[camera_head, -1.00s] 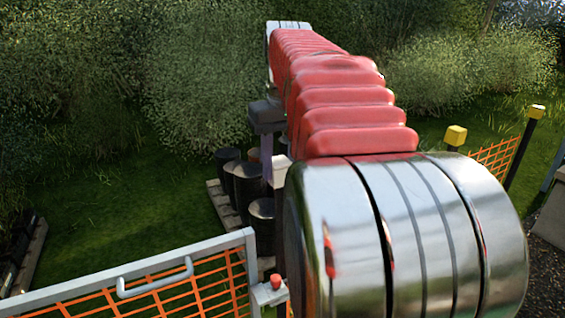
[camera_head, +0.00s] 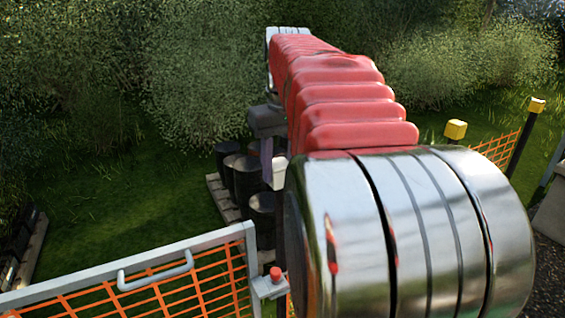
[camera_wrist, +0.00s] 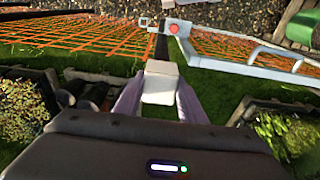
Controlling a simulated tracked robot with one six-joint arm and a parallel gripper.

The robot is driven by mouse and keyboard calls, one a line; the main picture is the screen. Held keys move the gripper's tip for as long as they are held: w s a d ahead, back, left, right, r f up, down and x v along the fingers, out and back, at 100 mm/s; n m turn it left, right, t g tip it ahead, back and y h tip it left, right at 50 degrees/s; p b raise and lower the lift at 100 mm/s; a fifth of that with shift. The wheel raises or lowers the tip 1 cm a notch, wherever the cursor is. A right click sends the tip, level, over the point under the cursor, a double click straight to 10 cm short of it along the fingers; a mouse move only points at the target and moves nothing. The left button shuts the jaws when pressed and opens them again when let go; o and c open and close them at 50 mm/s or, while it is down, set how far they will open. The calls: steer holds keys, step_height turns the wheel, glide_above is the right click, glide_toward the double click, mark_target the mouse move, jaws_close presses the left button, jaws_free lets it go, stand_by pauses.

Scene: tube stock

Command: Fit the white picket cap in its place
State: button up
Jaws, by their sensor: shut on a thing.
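The white picket cap (camera_wrist: 161,84) is held between the two pale purple fingers of my gripper (camera_wrist: 160,92) in the wrist view. It also shows as a small white block (camera_head: 279,173) in the head view, below my dark gripper body and partly hidden by my red arm. A dark slim post (camera_wrist: 161,48) shows just beyond the cap in the wrist view. Its top is hidden behind the cap, and I cannot tell whether they touch.
A grey gate (camera_head: 140,268) with orange mesh stands at the front left, with a red button (camera_head: 275,273) at its post. Black drums (camera_head: 247,182) stand on a pallet beyond. Two yellow-capped posts (camera_head: 456,131) stand at right. Grass is open at left.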

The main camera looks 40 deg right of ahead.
steer(key=shift+f, duration=0.6)
steer(key=shift+f, duration=0.1)
steer(key=o, duration=1.1)
steer(key=shift+r, duration=0.75)
steer(key=r, duration=0.4)
steer(key=s+r, duration=0.1)
steer(key=r, duration=0.7)
steer(key=shift+s+a, duration=0.25)
steer(key=shift+s, duration=0.05)
